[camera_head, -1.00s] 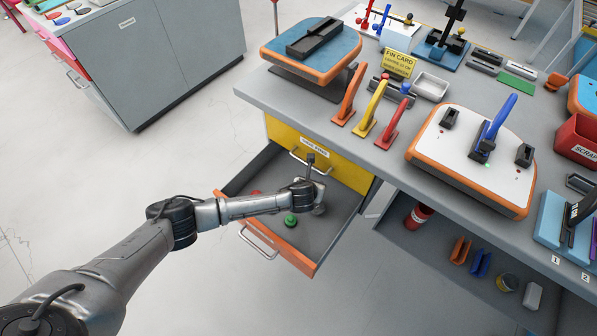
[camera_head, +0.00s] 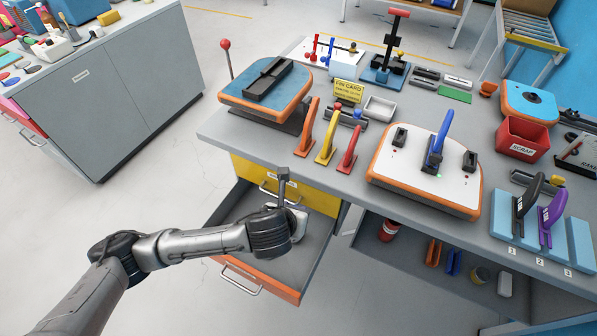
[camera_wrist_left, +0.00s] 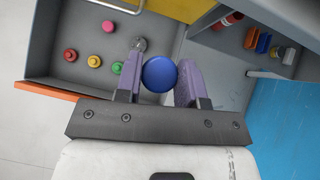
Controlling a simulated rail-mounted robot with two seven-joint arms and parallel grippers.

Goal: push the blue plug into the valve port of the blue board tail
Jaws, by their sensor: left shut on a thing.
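The blue plug (camera_wrist_left: 159,74) is a round blue disc in the left wrist view. My left gripper (camera_wrist_left: 161,66) is shut on it, with a purple finger on each side. In the head view my left gripper (camera_head: 297,222) is above the open drawer, and its fingers and the plug are hidden there. A blue-topped board tail (camera_head: 530,101) with orange edges and a dark round spot lies at the right of the bench. Another blue-topped piece (camera_head: 236,88) with a black bar on top is at the bench's left end. My right gripper is not in view.
The open drawer (camera_wrist_left: 63,31) holds several coloured plugs. The white board (camera_head: 410,166) with a blue lever, upright orange, yellow and red fins (camera_head: 326,138), and the red scrap bin (camera_head: 521,137) stand on the bench. The bench edge overhangs the lower shelf.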

